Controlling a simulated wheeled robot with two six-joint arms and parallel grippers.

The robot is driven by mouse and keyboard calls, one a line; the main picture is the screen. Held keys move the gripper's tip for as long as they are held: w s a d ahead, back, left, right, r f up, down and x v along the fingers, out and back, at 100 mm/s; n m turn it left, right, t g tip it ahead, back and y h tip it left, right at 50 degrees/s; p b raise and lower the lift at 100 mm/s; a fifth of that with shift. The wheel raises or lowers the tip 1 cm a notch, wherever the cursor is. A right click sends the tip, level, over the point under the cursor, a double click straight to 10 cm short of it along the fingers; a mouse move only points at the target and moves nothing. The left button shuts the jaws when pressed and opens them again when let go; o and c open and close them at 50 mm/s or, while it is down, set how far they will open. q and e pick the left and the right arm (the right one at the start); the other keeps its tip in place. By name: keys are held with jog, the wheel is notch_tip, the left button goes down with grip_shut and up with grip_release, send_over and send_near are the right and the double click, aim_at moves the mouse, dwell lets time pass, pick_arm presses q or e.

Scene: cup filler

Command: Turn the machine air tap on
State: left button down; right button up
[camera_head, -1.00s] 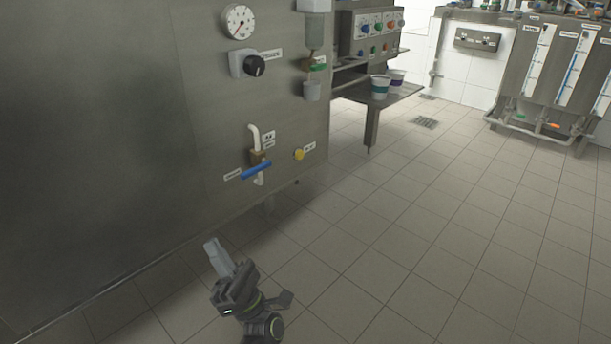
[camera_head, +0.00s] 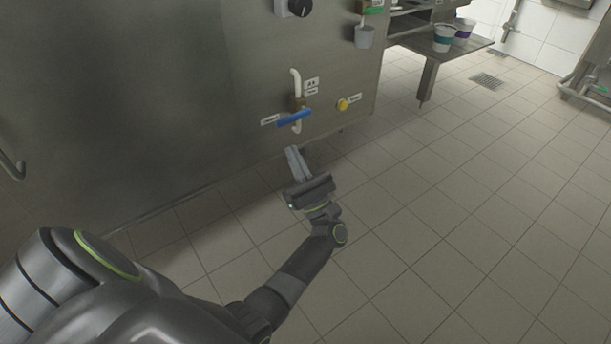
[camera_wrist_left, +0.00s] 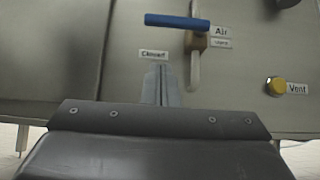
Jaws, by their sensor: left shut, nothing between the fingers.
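The air tap is a blue lever handle (camera_head: 294,118) on a brass valve body (camera_head: 298,104) in a white vertical pipe, low on the steel machine front. The handle lies across the pipe. In the left wrist view the blue handle (camera_wrist_left: 177,22) is at the top, reaching left from the brass body (camera_wrist_left: 196,41), with an "Air" label (camera_wrist_left: 221,31) to the right and a "Closed" label (camera_wrist_left: 154,54) below left. My left gripper (camera_head: 293,151) is shut and empty, below the handle and apart from it. Its fingertips (camera_wrist_left: 160,70) point toward the machine. My right gripper is not seen.
A yellow knob (camera_head: 343,104), labelled "Vent" in the left wrist view, is right of the tap. A black knob (camera_head: 299,8) and a small cup (camera_head: 363,37) are higher up. A side table (camera_head: 480,43) holds cups. The tiled floor in front is clear.

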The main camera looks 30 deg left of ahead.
aim_at(294, 118)
pick_arm(q)
jog(key=shift+w+a+r, duration=0.1)
jog(key=shift+a+r, duration=0.1)
jog(key=shift+r, duration=1.05)
jog(key=shift+w+a+r, duration=0.1)
jog(key=shift+a+r, duration=0.1)
jog(key=shift+r, duration=1)
jog(key=shift+p, duration=0.35)
jog(key=shift+s+r+m+t+h+p, duration=0.15)
jog(key=shift+m+t+h+p, duration=0.25)
jog(key=shift+m+t, duration=0.45)
